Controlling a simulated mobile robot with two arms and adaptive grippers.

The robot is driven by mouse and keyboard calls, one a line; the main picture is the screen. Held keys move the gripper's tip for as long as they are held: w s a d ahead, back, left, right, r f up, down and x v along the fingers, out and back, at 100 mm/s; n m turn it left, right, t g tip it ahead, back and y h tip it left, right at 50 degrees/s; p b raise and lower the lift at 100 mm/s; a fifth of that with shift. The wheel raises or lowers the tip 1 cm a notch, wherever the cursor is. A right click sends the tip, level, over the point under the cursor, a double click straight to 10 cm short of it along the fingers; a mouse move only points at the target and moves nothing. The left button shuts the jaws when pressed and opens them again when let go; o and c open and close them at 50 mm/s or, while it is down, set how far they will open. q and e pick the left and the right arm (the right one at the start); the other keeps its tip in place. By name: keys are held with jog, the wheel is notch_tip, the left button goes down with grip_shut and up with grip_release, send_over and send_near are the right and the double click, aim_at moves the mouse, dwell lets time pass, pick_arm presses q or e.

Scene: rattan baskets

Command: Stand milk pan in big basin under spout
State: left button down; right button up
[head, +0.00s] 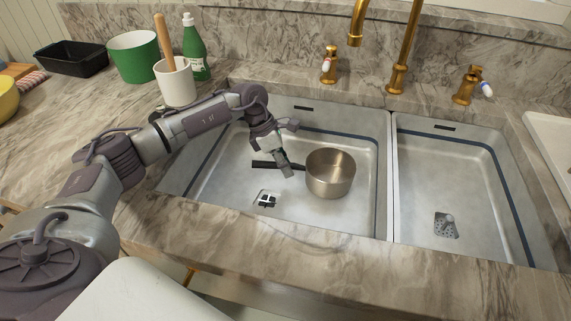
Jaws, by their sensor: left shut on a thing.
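The milk pan (330,180) is a small steel pan with a dark handle (264,164) pointing left. It is upright inside the big left basin (225,185), towards its right side. I cannot tell whether its base touches the basin floor. My left gripper (285,169) reaches down into the basin and is shut on the pan's handle. The gold spout (357,22) comes down above the back of the big basin, behind the pan. My right gripper is not in view.
A smaller basin (485,175) with a drain lies to the right, past a divider (390,175). Gold taps (328,65) (466,86) stand behind. A white mug (175,82), green bottle (194,50), green pot (134,57) and black tray (72,58) stand on the left counter.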

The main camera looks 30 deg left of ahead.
pick_arm(q)
jog(key=shift+f, duration=0.2)
dwell(0.5)
jog(key=c, duration=1)
grip_release()
jog(key=v, duration=1.2)
jog(key=shift+d, duration=0.1)
